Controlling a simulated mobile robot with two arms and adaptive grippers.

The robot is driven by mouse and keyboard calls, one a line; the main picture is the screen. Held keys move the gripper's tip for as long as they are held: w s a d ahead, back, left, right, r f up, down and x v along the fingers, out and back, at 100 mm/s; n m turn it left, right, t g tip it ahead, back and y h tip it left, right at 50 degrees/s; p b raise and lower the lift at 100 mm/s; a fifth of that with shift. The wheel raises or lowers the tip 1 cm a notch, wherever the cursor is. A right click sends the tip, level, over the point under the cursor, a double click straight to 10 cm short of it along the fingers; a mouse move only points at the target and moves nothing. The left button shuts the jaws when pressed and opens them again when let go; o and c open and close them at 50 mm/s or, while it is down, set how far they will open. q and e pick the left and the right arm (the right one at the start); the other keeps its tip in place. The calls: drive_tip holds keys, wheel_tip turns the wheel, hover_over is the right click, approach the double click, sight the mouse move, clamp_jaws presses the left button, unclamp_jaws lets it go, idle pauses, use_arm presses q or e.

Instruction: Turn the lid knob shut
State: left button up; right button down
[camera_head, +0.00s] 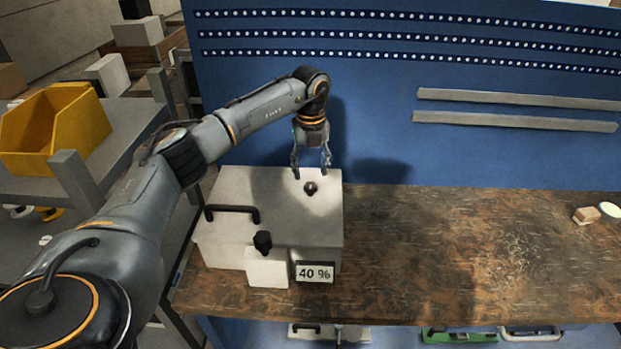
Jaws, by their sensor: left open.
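A light grey box with a flat lid (295,222) stands at the left end of the wooden workbench. A small dark round knob (310,188) sits on the lid, towards its back. A second black knob (263,241) stands on a white block at the box's front. A display (315,272) beside it reads "40 %". My left gripper (311,176) is open and points down above the back of the lid, with its fingers apart close to the lid knob. I cannot tell whether the fingertips touch the lid. My right gripper is not in view.
A dark handle (232,214) is on the lid's left side. The workbench (440,260) is clear right of the box, except for a small wooden block (587,215) and a pale round item (610,210) at far right. A blue panel (400,150) rises behind. A yellow bin (45,130) stands left.

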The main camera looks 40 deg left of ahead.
sight(310, 185)
use_arm(q)
wheel_tip(310, 185, up, 8)
drive_tip(key=shift+f, duration=0.25)
idle(0.4)
